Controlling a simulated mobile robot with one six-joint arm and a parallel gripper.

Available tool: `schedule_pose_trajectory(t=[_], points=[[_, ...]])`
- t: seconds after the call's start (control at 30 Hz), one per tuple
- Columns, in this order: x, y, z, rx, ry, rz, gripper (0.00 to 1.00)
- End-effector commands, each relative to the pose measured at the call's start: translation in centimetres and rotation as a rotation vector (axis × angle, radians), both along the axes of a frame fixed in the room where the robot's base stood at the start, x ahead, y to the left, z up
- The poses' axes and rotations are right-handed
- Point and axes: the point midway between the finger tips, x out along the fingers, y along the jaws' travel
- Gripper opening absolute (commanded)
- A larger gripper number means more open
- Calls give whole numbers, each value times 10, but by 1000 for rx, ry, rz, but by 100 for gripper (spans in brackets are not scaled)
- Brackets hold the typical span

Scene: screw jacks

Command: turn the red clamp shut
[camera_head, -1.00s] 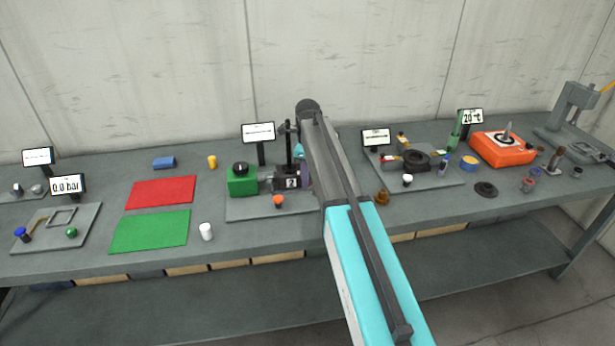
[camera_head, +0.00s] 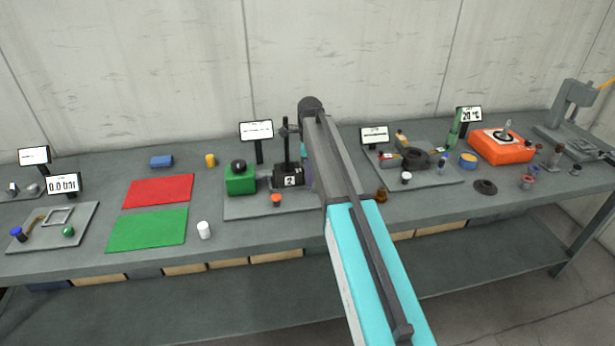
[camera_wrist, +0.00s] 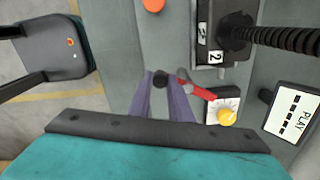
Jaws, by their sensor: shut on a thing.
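The knob appears to belong to the clamp, but the join is hard to make out. The bar's lower right end reaches a white dial plate with a yellow knob (camera_wrist: 227,117). In the head view, my arm hides the clamp and most of the gripper, right of the black block marked 2 (camera_head: 289,181).
A threaded black column (camera_wrist: 280,38) rises from the marked block, close to my gripper. A PLAY screen (camera_wrist: 292,112) stands at the right of the wrist view. An orange knob (camera_head: 277,200) and a green box (camera_head: 240,181) stand left of my arm.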

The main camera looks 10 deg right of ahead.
Motion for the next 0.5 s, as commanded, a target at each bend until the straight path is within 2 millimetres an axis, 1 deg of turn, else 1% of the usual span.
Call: schedule_pose_trajectory(t=[0.5], points=[[-6, -23, -1, 2, -1, 433, 0]])
